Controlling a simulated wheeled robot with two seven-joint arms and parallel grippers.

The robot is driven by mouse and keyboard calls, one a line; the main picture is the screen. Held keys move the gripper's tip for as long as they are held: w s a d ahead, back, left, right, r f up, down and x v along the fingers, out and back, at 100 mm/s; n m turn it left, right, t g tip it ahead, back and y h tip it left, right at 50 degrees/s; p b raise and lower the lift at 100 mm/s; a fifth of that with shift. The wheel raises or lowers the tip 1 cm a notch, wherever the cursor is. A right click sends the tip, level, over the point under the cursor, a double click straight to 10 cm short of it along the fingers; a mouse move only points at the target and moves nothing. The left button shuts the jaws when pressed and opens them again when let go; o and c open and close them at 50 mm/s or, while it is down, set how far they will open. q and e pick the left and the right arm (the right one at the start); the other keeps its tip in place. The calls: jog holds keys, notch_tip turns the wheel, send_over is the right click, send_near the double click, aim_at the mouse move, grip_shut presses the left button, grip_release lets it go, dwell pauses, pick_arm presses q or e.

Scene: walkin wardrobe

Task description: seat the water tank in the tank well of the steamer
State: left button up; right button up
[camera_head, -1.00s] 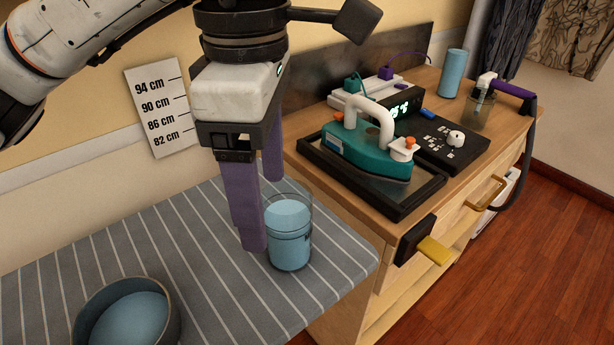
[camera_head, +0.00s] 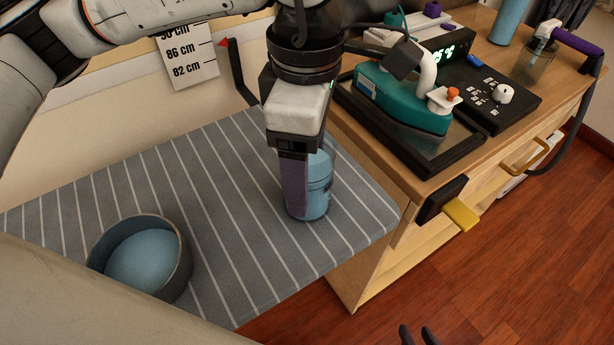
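The water tank, a clear cup with blue water (camera_head: 319,183), stands upright on the striped board near its right end. The steamer seems to be the station with a black control panel (camera_head: 491,98), a lit display and a white knob, on the wooden cabinet. The teal iron (camera_head: 402,98) rests in its black tray. I cannot make out the tank well.
A round bowl with blue contents (camera_head: 146,258) stands on the striped board (camera_head: 230,255). A purple-handled nozzle (camera_head: 572,37) and a blue cylinder (camera_head: 509,20) are at the cabinet's back right. A yellow-and-black piece (camera_head: 460,214) sticks out at the cabinet's front corner.

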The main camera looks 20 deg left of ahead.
pick_arm(q)
jog(key=shift+f, duration=0.2)
jog(key=c, duration=1.4)
jog(key=shift+c, duration=0.5)
jog(key=shift+r, duration=0.2)
